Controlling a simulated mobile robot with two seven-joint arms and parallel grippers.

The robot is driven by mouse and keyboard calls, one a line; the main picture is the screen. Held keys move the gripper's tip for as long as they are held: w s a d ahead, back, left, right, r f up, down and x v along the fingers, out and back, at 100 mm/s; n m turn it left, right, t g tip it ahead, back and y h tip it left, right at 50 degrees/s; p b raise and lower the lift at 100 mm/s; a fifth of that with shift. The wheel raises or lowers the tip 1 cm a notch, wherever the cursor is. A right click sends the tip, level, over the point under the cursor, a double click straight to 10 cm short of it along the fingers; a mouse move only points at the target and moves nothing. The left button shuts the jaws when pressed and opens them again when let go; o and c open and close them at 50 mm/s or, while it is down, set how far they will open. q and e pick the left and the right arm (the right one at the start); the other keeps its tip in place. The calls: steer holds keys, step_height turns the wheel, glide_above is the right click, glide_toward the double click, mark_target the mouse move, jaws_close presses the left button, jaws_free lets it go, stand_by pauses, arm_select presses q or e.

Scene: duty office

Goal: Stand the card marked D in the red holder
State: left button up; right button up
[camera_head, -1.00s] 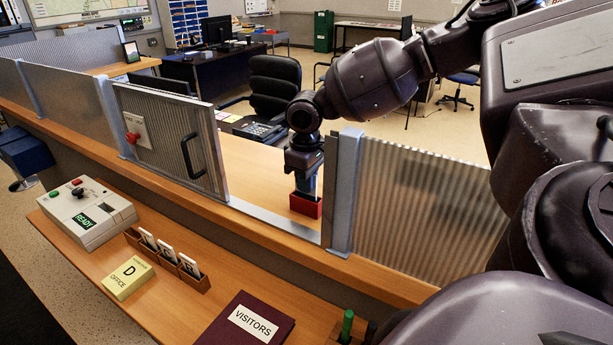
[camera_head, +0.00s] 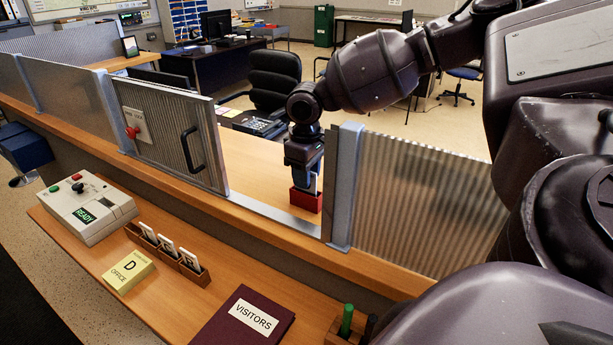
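The red holder (camera_head: 307,201) stands on the wooden counter behind the window opening. My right gripper (camera_head: 305,180) points down directly over it, its fingertips close to the holder's top. A thin pale edge shows beside the fingers just above the holder; I cannot read it as the D card or tell whether it is gripped. The finger gap is hidden from this side. A yellow block marked D OFFICE (camera_head: 128,271) lies on the front shelf. A wooden rack (camera_head: 133,232) beside it holds three white cards (camera_head: 190,260); no D is readable on them. My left gripper is not in view.
A sliding ribbed panel with a black handle (camera_head: 192,149) borders the opening on the left, a metal post (camera_head: 344,190) and fixed panel on the right. The front shelf holds a control box (camera_head: 85,208), a visitors book (camera_head: 243,330) and a pen holder.

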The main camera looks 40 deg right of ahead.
step_height(320, 180, up, 10)
steer(key=shift+r, duration=0.1)
stand_by(0.4)
